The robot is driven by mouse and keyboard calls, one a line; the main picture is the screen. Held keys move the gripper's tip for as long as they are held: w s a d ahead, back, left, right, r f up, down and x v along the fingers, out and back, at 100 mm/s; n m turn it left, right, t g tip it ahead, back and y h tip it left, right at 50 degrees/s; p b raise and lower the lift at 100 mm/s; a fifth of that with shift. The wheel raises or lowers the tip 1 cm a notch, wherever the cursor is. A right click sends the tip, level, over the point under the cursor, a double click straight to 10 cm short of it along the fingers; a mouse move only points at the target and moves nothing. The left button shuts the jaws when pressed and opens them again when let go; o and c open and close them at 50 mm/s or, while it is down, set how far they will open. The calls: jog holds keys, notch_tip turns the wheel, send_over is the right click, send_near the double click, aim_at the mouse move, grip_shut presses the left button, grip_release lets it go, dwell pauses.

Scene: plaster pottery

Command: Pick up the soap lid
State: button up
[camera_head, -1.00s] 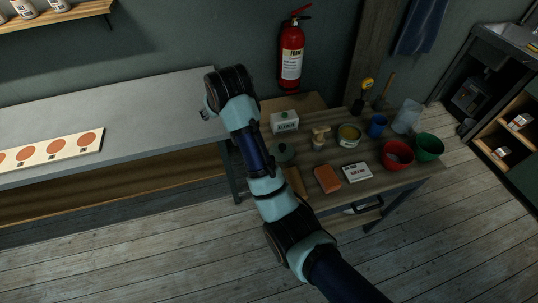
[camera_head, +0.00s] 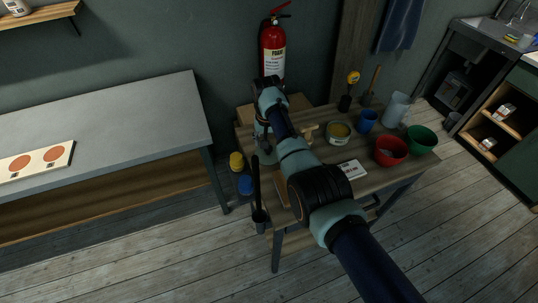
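A grey-green round lid-like piece (camera_head: 266,158) is partly visible near the left end of the wooden worktable (camera_head: 352,187). It may be the soap lid, but it is too small and covered to be sure. My gripper (camera_head: 262,142) points down just above or at this piece. My arm hides much of it, and I cannot tell whether the fingers touch it or are open or shut.
A tan tin (camera_head: 339,133), blue cup (camera_head: 367,121), red bowl (camera_head: 391,151) and green bowl (camera_head: 421,140) stand to the right. A white labelled packet (camera_head: 351,169) lies in front. A fire extinguisher (camera_head: 273,50) hangs behind. The left grey table (camera_head: 110,118) has free room.

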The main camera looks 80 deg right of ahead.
aim_at(268, 151)
notch_tip(268, 151, down, 5)
jog(key=shift+s+d+r+b, duration=0.1)
jog(key=shift+d+b, duration=0.05)
jog(key=shift+b, duration=0.9)
grip_shut()
